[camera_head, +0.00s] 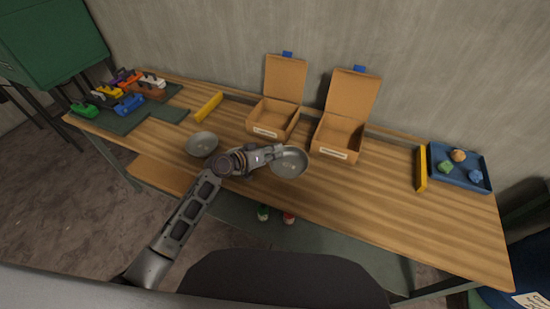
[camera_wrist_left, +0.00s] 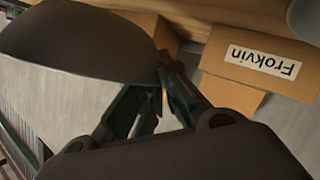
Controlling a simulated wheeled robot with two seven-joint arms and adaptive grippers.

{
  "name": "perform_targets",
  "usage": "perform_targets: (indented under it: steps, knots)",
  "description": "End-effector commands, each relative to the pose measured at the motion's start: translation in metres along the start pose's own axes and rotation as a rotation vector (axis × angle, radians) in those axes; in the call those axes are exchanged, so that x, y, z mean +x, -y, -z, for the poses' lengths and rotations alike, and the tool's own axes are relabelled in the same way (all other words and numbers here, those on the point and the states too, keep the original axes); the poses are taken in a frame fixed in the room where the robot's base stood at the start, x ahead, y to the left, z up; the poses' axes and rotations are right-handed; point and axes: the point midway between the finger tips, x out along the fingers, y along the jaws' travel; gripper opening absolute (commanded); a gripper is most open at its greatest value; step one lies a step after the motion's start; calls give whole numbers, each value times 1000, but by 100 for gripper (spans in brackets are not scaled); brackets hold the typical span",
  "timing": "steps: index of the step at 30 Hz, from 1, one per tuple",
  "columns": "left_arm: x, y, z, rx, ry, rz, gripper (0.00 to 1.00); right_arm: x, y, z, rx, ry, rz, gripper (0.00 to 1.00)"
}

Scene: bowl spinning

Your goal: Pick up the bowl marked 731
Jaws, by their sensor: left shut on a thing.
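Two grey bowls show in the head view. One grey bowl (camera_head: 290,163) is at my left gripper (camera_head: 274,154), over the table's front middle. The gripper is shut on this bowl's rim. In the left wrist view the held bowl (camera_wrist_left: 75,42) appears large and dark, with the left gripper's fingers (camera_wrist_left: 160,88) at its edge. The other grey bowl (camera_head: 201,144) stands on the table to the left of my left gripper. I cannot read a 731 mark on either bowl. My right gripper is not in view.
Two open cardboard boxes, a left one (camera_head: 265,131) and a right one (camera_head: 333,152), stand behind the held bowl. A box label reading "Frokvin" (camera_wrist_left: 262,62) shows upside down in the wrist view. A blue tray (camera_head: 480,186) is at right. The table's right middle (camera_head: 400,210) is clear.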

Motion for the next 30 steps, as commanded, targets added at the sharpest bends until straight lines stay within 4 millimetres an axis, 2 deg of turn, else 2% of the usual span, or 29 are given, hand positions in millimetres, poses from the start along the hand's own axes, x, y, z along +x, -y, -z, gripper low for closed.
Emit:
perform_targets:
  steps: [3,9,30]
  knots:
    - [-5,-8,12,2,0,0,0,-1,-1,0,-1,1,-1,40]
    - [-10,-15,23,0,0,0,0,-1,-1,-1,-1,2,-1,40]
    - [-11,-16,26,4,0,2,0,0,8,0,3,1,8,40]
